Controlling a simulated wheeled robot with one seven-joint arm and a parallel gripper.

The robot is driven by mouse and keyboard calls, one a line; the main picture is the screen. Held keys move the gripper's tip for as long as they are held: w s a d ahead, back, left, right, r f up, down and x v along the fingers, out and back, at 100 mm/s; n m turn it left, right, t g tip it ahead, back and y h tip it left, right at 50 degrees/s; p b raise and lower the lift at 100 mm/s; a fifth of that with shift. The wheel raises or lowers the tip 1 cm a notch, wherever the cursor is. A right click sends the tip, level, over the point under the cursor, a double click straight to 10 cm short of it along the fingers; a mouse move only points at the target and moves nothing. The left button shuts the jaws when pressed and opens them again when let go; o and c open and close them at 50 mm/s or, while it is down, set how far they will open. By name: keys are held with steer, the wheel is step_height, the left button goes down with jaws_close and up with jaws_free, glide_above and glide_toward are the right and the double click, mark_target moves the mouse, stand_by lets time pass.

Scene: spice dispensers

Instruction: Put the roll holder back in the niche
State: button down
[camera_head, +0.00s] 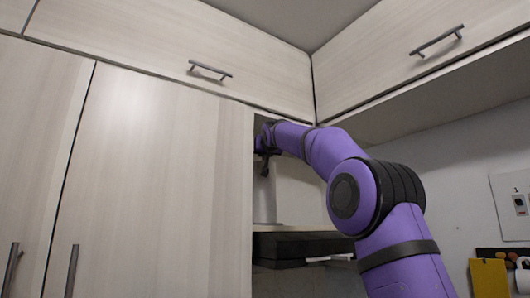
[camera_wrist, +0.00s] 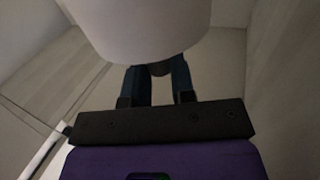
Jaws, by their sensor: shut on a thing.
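The roll holder carries a white roll (camera_wrist: 145,30), which fills the top middle of the wrist view. A small dark round part (camera_wrist: 160,70) of the holder shows between the fingers of my gripper (camera_wrist: 158,76), which is shut on it. In the head view, my gripper (camera_head: 265,160) is inside the open niche (camera_head: 298,185), near its left side. The pale roll (camera_head: 265,202) shows below the gripper, just above the niche's shelf (camera_head: 295,228). I cannot tell whether its base touches the shelf; the holder's lower end is hidden.
A tall closed cabinet door (camera_head: 150,190) bounds the niche on the left, and upper cabinets (camera_head: 175,55) run above. A dark appliance (camera_head: 300,245) is below the shelf. A yellow item (camera_head: 488,278) and a socket plate (camera_head: 515,205) are on the right wall.

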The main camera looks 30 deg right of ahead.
steer(key=c, duration=1)
jaws_free()
steer(key=shift+o, duration=0.2)
steer(key=shift+s+a+r, duration=0.15)
steer(key=shift+s+a, duration=0.05)
steer(key=shift+s, duration=0.2)
steer(key=v, duration=1.1)
steer(key=shift+s, duration=0.15)
steer(key=s+a+f+n+g+y, duration=0.1)
steer(key=s+a+f+g, duration=0.3)
steer(key=s+f, duration=0.7)
steer(key=s+a+f+n+g+y, duration=0.1)
steer(key=s+a+f+g+y, duration=0.2)
steer(key=s+f, duration=0.8)
steer(key=s+a+f+n+g+y, duration=0.2)
steer(key=s+f, duration=0.9)
steer(key=f, duration=1.8)
steer(key=a+g, duration=0.2)
steer(key=a, duration=0.2)
steer(key=shift+s+g, duration=0.3)
steer(key=shift+a+f, duration=0.1)
